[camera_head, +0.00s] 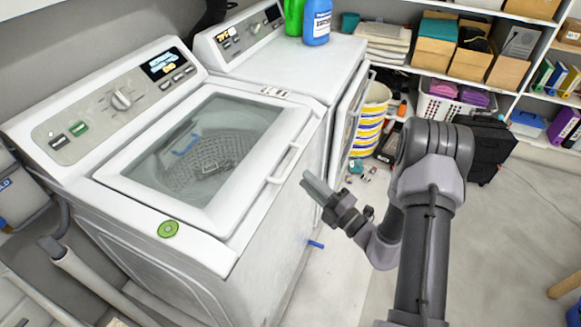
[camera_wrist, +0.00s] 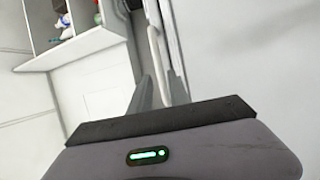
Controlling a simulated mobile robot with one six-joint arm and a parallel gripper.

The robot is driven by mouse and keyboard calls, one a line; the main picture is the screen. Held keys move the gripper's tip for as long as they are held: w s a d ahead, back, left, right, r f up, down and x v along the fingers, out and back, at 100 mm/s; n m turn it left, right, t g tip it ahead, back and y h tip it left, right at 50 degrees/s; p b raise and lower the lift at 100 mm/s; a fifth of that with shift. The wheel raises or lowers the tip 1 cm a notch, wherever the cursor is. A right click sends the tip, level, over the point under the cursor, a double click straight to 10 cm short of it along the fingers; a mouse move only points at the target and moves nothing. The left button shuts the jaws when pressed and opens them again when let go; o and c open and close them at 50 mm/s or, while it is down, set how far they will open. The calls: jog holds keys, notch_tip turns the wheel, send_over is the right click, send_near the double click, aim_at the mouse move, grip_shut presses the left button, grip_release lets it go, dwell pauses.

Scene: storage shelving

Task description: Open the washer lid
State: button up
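The white washer (camera_head: 150,262) stands at the left with its glass-topped lid (camera_head: 128,190) down; the drum shows through the glass. A white bar handle (camera_head: 287,163) is on the lid's right edge. My gripper (camera_head: 306,180) is just right of and slightly below the handle, apart from it in the head view. In the wrist view, the two fingers of my gripper (camera_wrist: 161,88) are spread, with a gap between them. A pale bar that looks like the handle (camera_wrist: 156,50) runs ahead of that gap. I cannot tell whether it lies between the fingertips.
A second white machine (camera_head: 330,70) stands behind the washer, with a blue bottle (camera_head: 317,24) and a green bottle on top. A yellow-striped basket (camera_head: 371,120) and shelving (camera_head: 505,92) are beyond. Floor at the right (camera_head: 500,240) is clear.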

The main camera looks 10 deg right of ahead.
aim_at(291, 163)
jog(key=b+x, duration=0.1)
jog(key=x, duration=0.6)
jog(key=shift+w+a, duration=0.15)
jog(key=shift+w, duration=0.2)
jog(key=shift+c, duration=0.4)
grip_shut()
dwell(0.6)
